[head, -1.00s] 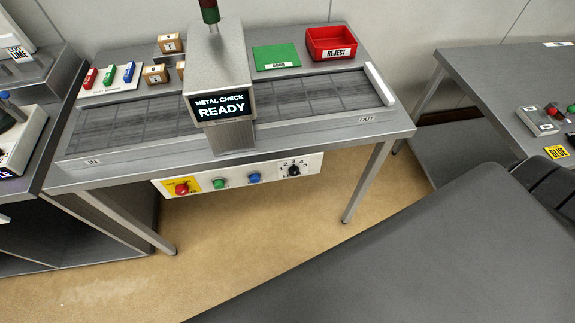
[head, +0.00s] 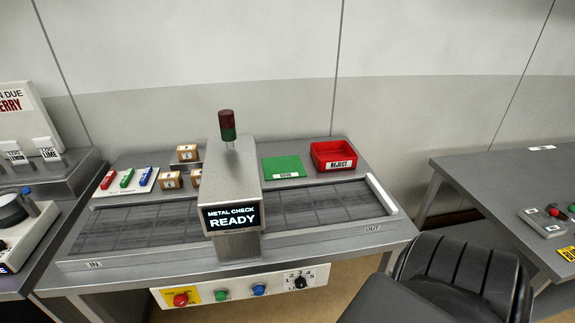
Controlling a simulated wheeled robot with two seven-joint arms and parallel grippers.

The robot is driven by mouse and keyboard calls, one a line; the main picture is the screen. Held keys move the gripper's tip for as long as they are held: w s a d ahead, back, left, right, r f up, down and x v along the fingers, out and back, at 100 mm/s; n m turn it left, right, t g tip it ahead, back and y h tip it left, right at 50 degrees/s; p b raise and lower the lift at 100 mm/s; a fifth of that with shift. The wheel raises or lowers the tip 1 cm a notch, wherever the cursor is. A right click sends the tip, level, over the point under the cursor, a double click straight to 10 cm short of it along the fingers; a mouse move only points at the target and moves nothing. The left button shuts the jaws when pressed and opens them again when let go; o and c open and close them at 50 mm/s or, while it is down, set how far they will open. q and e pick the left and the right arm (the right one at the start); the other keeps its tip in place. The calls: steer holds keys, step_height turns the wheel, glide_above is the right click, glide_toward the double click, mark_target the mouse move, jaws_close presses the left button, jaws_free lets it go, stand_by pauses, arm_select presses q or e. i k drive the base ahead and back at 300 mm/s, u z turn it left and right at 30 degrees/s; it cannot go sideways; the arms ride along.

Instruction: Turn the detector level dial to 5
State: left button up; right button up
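The detector level dial (head: 300,283) is a small black knob at the right end of the white control panel (head: 241,291) under the front edge of the metal check table. Numbers from 1 to 5 are printed in an arc around it. The knob is too small for me to tell which number it points to. The display (head: 232,218) on the detector reads "METAL CHECK READY". Neither of my grippers shows in the head view.
A red button (head: 180,299), a green button (head: 221,295) and a blue button (head: 259,290) sit left of the dial. The red reject bin (head: 333,156) stands on the table. A large dark grey and black shape fills the lower right, close to the panel's right end.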

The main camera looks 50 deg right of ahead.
mark_target(300, 283)
steer(key=k, duration=0.55)
steer(key=z, duration=1.2)
steer(key=i, duration=0.5)
steer(key=z, duration=0.05)
